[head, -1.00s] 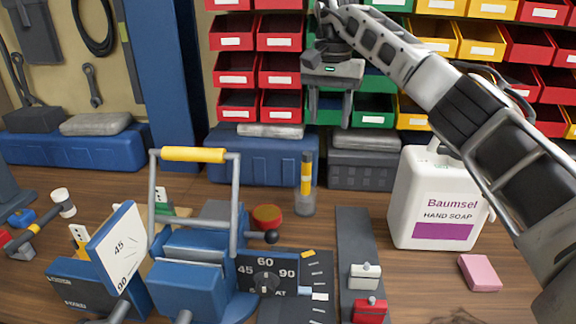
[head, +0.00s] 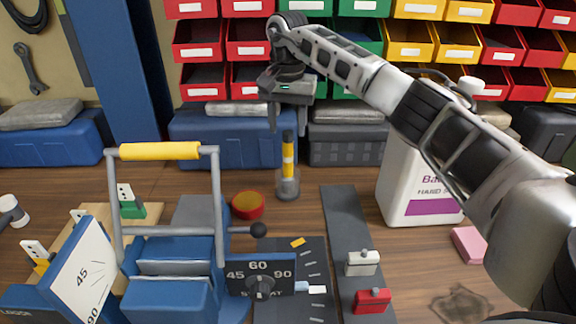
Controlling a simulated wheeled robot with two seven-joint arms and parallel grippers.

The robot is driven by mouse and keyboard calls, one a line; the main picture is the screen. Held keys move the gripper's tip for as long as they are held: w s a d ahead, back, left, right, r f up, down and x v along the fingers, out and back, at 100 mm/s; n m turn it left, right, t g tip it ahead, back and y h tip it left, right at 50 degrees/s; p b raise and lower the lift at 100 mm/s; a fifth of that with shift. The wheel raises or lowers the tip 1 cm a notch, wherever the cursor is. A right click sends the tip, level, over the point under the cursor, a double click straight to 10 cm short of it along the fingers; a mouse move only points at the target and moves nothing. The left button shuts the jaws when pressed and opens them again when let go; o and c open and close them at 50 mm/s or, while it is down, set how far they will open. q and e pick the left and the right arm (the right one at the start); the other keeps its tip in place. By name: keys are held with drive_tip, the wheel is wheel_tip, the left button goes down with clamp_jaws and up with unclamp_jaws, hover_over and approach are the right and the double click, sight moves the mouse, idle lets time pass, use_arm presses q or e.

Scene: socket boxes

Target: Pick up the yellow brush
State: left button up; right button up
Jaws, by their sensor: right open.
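The likely yellow brush (head: 288,158) is an upright handle with yellow and black bands, standing in a small grey translucent cup (head: 288,189) on the wooden bench. Its lower end is hidden in the cup. My right gripper (head: 289,122) is open and points down just above the handle's top, with one finger to each side in the picture. I cannot tell whether the gripper and the handle are at the same depth. My left gripper is not in view.
A blue machine with a yellow-gripped handle (head: 160,151) stands left of the cup. A red-rimmed bowl (head: 248,206) is close beside it. A white soap jug (head: 408,185) and pink block (head: 469,243) are at right. Blue and grey boxes (head: 347,146) and bins stand behind.

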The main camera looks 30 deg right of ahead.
sight(288, 164)
wheel_tip(288, 164, down, 5)
drive_tip(key=shift+s+f+p, duration=0.1)
drive_tip(key=shift+s+p, duration=0.05)
drive_tip(key=shift+p, duration=0.3)
clamp_jaws()
